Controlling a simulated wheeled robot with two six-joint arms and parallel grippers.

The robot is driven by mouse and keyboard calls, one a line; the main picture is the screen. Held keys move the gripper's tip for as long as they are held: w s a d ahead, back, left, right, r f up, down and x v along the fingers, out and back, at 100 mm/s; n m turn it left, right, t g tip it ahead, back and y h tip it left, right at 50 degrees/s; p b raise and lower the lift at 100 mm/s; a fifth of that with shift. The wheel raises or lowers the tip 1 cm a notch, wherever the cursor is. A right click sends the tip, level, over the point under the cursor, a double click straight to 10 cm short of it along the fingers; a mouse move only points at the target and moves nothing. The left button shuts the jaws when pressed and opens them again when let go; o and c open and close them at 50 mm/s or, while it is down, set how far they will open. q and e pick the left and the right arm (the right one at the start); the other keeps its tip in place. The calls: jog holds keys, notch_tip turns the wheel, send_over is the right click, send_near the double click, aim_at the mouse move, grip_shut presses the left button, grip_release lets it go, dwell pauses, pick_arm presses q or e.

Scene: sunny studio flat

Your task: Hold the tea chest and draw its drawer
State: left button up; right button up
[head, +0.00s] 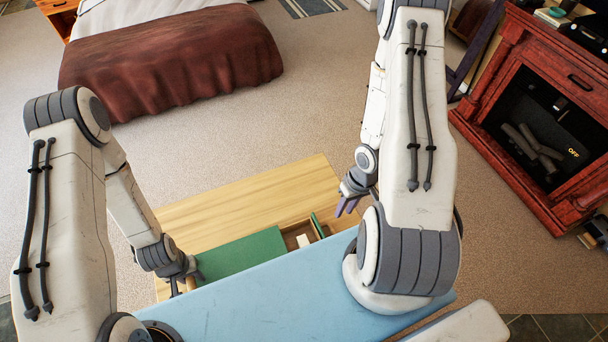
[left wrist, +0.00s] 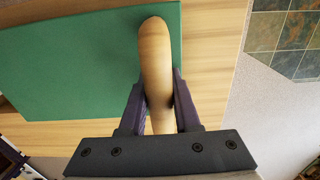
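The tea chest (head: 240,255) is a green box on a wooden table. Its drawer (head: 290,236) is pulled out at the right end, showing a brown inside with a pale item in it and a green front (head: 317,225). My left gripper (head: 187,284) is at the chest's left end. In the left wrist view its dark purple fingers (left wrist: 160,100) are closed on both sides of a rounded tan wooden handle (left wrist: 153,55) at the green chest's edge. My right gripper (head: 346,206) is just beyond the drawer front, apart from it, with its purple fingers spread and nothing visible between them.
The wooden table (head: 270,190) has bare room behind the chest. My own pale blue body part covers the near side. A bed with a brown cover (head: 170,65) is at the back left, and a red-brown fireplace (head: 490,110) stands at the right.

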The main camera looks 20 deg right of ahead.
pick_arm(q)
jog(key=o, duration=0.5)
notch_tip(320, 180, up, 8)
jog(key=shift+f, duration=0.25)
jog(key=o, duration=0.5)
dwell(0.4)
